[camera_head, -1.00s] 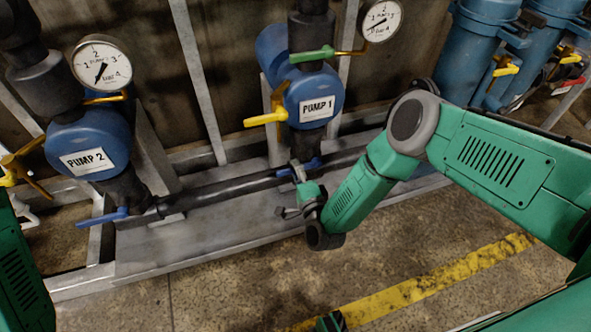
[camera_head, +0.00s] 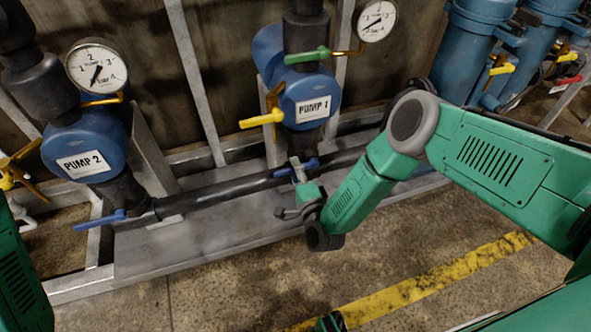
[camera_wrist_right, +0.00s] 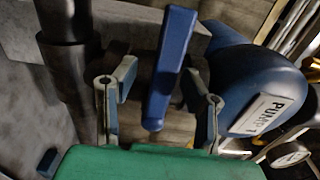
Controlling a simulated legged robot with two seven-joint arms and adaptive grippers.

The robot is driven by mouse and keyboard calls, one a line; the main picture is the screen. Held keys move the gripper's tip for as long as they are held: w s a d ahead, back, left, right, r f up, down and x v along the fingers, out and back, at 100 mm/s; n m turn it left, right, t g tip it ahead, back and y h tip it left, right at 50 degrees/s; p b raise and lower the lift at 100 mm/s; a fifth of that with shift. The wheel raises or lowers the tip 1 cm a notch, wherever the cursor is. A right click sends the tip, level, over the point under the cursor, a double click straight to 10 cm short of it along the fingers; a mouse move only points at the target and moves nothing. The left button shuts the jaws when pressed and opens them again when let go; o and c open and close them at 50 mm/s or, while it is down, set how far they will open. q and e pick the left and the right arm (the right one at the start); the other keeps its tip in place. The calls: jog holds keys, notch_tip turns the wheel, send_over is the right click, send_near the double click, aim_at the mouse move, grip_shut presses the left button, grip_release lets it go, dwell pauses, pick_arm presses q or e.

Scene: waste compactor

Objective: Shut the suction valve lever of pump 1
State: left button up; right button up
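Pump 1 (camera_head: 311,92) is the blue pump with the "PUMP 1" label, at upper middle in the head view. A blue lever (camera_head: 309,164) sits on the pipe below it, partly hidden by my right gripper. In the right wrist view this blue lever (camera_wrist_right: 168,65) stands lengthwise between the two fingers, with gaps on both sides. My right gripper (camera_head: 290,190) is open around the lever; it also shows in the right wrist view (camera_wrist_right: 158,102). My left gripper is not visible; only green left arm parts show at the left edge.
Pump 1 also has a green lever (camera_head: 307,56) above and a yellow lever (camera_head: 262,119) to the left. Pump 2 (camera_head: 84,148) stands left with its own blue lever (camera_head: 100,220). A metal frame (camera_head: 215,242) runs beneath both pumps. Blue cylinders (camera_head: 470,50) stand at right.

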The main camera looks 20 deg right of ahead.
jog(key=s, duration=1.2)
jog(key=shift+d, duration=0.25)
jog(key=shift+a, duration=0.1)
jog(key=s+a+r+n+g+y+p, duration=0.1)
jog(key=s+r+n+g+y+p, duration=0.2)
jog(key=s+n+g+p, duration=0.65)
jog(key=s+d+r+n+g+h+p, duration=0.1)
jog(key=s+d+r+n+g, duration=0.3)
jog(key=s+d, duration=0.2)
jog(key=s+d+r+n+g+h+p, duration=0.1)
jog(key=s+d+r+n+g, duration=0.3)
jog(key=s, duration=0.4)
jog(key=shift+s+d+r+n+h, duration=0.4)
jog(key=shift+d+r+h, duration=0.35)
jog(key=shift+d, duration=0.3)
jog(key=shift+w+f, duration=0.1)
jog(key=shift+w, duration=0.05)
